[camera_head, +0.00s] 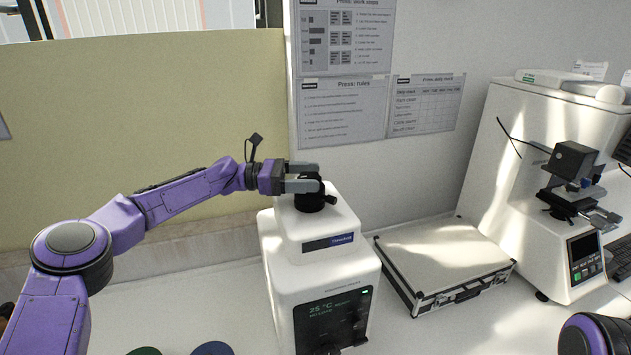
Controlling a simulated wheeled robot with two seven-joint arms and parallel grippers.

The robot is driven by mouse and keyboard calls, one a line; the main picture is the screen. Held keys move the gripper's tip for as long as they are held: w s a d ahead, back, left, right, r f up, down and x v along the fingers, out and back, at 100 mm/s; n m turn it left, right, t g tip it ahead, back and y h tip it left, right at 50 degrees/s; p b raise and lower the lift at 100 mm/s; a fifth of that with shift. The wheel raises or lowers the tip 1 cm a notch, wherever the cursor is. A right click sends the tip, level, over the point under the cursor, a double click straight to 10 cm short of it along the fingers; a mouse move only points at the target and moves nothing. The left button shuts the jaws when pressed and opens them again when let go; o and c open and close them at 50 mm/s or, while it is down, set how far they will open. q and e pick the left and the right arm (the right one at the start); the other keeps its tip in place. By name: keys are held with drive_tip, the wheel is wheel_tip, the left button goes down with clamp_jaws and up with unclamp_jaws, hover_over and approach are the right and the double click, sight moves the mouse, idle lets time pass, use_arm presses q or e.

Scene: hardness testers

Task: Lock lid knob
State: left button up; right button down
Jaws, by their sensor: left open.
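The lid knob (309,203) is black and sits on top of a white machine (318,265) with a dark display at its front. My left gripper (318,177) reaches in from the left, over the top of the knob. Its two grey fingers are open, at the knob's upper part. I cannot tell whether the fingers touch the knob. Of my right arm, only a purple and black part shows at the lower right corner; its gripper is out of view.
A silver-edged case (445,262) lies on the white bench right of the machine. A white hardness tester (545,200) stands further right, beside a keyboard (620,262). A beige panel (140,120) and posters stand behind. Green and blue round things show at the bottom left.

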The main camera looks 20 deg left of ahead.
use_arm(q)
drive_tip(key=v, duration=0.2)
drive_tip(key=b+v, duration=0.1)
drive_tip(key=v, duration=0.2)
drive_tip(key=b+v, duration=0.1)
drive_tip(key=v, duration=0.1)
drive_tip(key=shift+s+a+f, duration=0.1)
drive_tip(key=shift+a+f, duration=0.15)
drive_tip(key=shift+s+a+r, duration=0.15)
drive_tip(key=shift+a, duration=0.25)
